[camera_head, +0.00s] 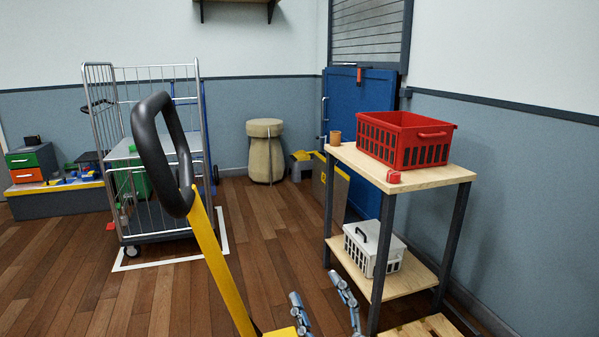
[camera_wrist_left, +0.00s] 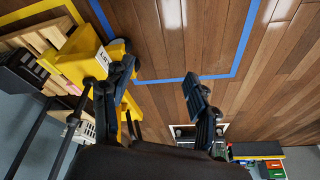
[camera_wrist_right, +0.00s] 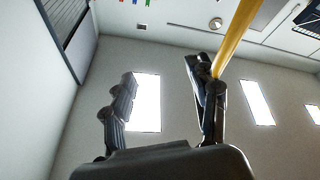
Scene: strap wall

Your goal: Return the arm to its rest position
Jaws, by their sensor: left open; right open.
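My right gripper (camera_head: 322,307) shows at the bottom of the head view, its two fingers apart with nothing between them. It is also open and empty in the right wrist view (camera_wrist_right: 162,97), facing the upper walls and ceiling. My left gripper (camera_wrist_left: 158,85) is open in the left wrist view, facing down to the floor. I cannot make it out in the head view.
A wooden-topped rack (camera_head: 450,173) at right holds a red crate (camera_head: 405,140) and, below, a white basket (camera_head: 374,248). A wire cage trolley (camera_head: 185,100) stands at left. A yellow item (camera_wrist_left: 78,62) is near my left gripper's left finger.

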